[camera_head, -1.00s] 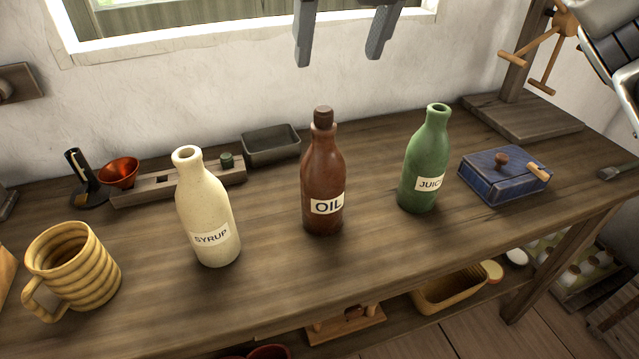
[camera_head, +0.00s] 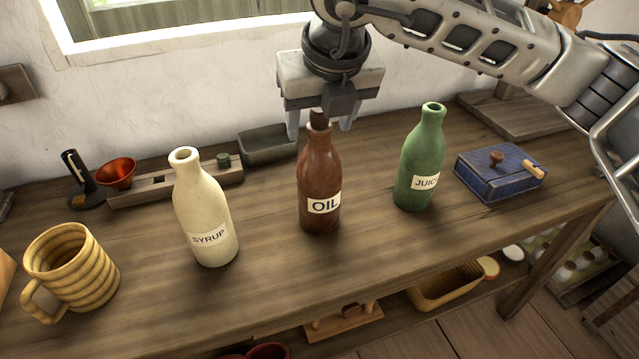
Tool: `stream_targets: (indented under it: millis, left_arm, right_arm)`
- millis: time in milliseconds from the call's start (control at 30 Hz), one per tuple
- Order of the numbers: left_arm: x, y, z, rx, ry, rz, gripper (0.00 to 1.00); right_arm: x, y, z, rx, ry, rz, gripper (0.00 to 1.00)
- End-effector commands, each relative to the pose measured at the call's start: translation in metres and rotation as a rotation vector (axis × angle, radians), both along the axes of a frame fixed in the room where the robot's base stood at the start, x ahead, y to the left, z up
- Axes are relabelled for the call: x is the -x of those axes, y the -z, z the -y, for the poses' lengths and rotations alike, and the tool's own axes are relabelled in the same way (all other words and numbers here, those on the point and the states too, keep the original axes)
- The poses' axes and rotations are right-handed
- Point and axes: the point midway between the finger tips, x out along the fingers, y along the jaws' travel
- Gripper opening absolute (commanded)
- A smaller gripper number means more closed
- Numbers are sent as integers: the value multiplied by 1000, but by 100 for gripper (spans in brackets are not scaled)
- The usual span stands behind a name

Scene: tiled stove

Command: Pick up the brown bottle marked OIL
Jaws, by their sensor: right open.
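The brown bottle marked OIL (camera_head: 319,178) stands upright in the middle of the wooden bench, with a brown stopper in its neck. My right gripper (camera_head: 319,124) is at the bottle's top, pointing down, with its two fingers apart. One finger shows to the left of the bottle's neck and the other to the right. The stopper's top is partly hidden under the gripper. I cannot tell whether the fingers stand level with the neck or behind it. The gripper holds nothing. My left gripper is not in view.
A cream SYRUP bottle (camera_head: 205,212) stands to the left and a green JUICE bottle (camera_head: 420,160) to the right. A blue box (camera_head: 500,176) is farther right, a ridged mug (camera_head: 75,268) at far left. A grey tray (camera_head: 266,146) lies behind. The bench (camera_head: 290,278) is clear in front.

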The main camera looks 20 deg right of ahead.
Motion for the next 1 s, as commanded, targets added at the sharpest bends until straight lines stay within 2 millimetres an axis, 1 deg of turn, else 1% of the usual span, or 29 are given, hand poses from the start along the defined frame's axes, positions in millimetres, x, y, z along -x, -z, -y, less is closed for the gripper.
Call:
stream_targets:
  millis: [33, 133, 367, 400, 467, 500, 600, 1000]
  left_arm:
    - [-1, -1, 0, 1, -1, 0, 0]
    - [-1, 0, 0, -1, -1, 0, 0]
    - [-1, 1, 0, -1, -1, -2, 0]
    - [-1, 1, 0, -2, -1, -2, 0]
    - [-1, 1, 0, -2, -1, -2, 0]
    - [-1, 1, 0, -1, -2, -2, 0]
    - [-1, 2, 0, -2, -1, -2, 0]
    - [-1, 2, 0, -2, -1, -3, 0]
  right_arm:
    - [-2, 6, 0, 1, 1, -2, 59]
    - [-5, 14, 0, 0, 0, -1, 59]
    - [-6, 15, 0, -1, 0, 0, 59]
    - [-6, 15, 0, -1, 0, 0, 53]
    - [-6, 15, 0, -1, -1, 0, 36]
    - [-6, 15, 0, -1, -1, 0, 25]
    - [-6, 15, 0, -1, -1, 0, 0]
    - [-6, 14, 0, -1, -1, 0, 0]
